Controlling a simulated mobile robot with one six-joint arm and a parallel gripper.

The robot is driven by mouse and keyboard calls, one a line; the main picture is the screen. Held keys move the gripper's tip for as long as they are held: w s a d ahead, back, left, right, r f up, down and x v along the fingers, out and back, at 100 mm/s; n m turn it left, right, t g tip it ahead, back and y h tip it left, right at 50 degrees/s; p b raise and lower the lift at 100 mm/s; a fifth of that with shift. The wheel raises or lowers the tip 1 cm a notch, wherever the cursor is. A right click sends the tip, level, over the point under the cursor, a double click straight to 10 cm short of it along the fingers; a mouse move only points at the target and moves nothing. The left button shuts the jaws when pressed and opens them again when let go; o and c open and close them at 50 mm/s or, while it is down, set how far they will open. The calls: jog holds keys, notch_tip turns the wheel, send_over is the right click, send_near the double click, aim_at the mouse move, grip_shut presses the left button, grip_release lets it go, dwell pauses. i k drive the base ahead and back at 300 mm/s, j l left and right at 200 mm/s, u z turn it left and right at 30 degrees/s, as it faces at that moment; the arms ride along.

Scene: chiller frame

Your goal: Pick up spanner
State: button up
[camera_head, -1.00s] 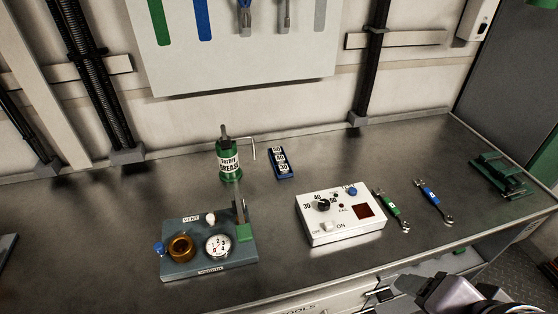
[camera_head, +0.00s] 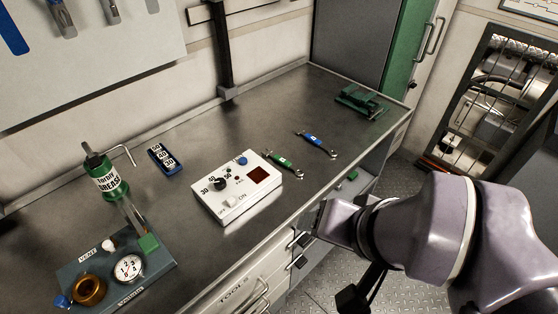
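Two spanners lie flat on the metal bench. One has a green handle (camera_head: 283,162) and lies just right of the white control box. The other has a blue handle (camera_head: 315,142) and lies further back and right. Both have bare metal ends and nothing touches them. My arm comes in from the lower right, in front of the bench edge. A dark part at its end, which looks like my gripper (camera_head: 360,292), hangs low over the floor, apart from both spanners. I cannot make out its fingers or whether it is open.
A white control box (camera_head: 236,188) stands left of the spanners. A green clamp-like tool (camera_head: 361,101) sits at the bench's far right corner. A grease can (camera_head: 106,178), a blue numbered block (camera_head: 165,159) and a gauge unit (camera_head: 117,267) are at left. Open drawers jut out below the front edge.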

aim_at(286, 163)
jog(key=i+l+u, duration=0.25)
jog(key=u, duration=0.2)
jog(key=i+l+u, duration=0.3)
jog(key=u, duration=0.2)
jog(key=i+l+u, duration=0.15)
jog(key=l+u, duration=0.3)
jog(key=i+l+u, duration=0.1)
jog(key=l+u, duration=0.4)
